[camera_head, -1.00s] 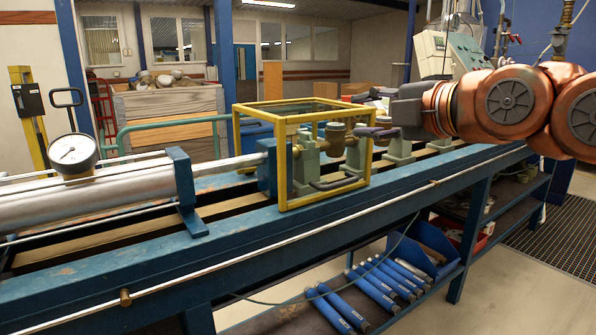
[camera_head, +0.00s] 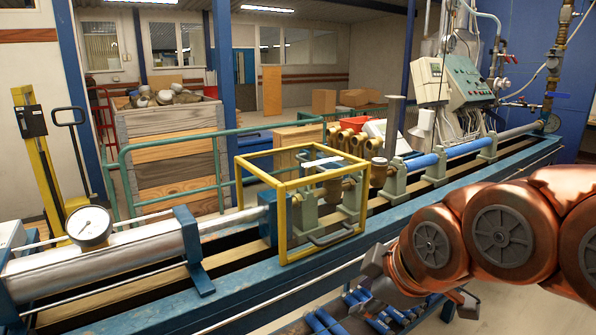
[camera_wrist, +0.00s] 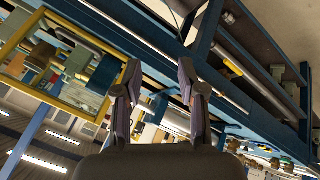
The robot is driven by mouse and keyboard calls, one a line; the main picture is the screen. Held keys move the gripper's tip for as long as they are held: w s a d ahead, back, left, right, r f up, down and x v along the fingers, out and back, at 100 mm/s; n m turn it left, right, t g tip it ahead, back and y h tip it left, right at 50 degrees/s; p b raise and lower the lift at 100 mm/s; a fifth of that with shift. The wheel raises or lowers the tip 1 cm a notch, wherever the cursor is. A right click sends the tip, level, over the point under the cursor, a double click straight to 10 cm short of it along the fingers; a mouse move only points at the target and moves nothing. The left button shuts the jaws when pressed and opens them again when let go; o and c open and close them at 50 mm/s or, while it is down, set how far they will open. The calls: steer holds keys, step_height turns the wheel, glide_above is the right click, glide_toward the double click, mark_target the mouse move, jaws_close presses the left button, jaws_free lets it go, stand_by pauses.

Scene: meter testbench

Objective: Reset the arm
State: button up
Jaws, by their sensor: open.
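My copper-coloured arm (camera_head: 500,237) reaches in from the right in the head view, in front of the blue bench. Its gripper end hangs low at the bench's front edge, and its fingers are mostly hidden behind the arm there. In the wrist view my gripper (camera_wrist: 158,85) shows two dark fingers spread apart with nothing between them. The yellow frame (camera_head: 282,217) stands on the bench to the left of my arm, apart from it; it also shows in the wrist view (camera_wrist: 62,98).
The blue bench (camera_head: 228,290) runs across the view. A silver cylinder (camera_head: 120,262) with a round gauge (camera_head: 89,226) lies on its left part. Blue tubes (camera_head: 325,322) lie on the lower shelf. A control box (camera_head: 468,85) stands at the back right. A wooden crate (camera_head: 172,150) stands behind.

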steer(key=s+d+f+m+g+h+p, duration=0.1)
steer(key=s+d+f+m+g+p, duration=0.1)
steer(key=s+d+m+g+p, duration=0.2)
steer(key=s+d+f+m+g+h+p, duration=0.2)
steer(key=s+m+p, duration=0.5)
steer(key=s, duration=0.8)
steer(key=d+m+g, duration=0.1)
steer(key=m+g, duration=0.1)
steer(key=m, duration=0.1)
steer(key=shift+d, duration=0.4)
steer(key=shift+a, duration=0.1)
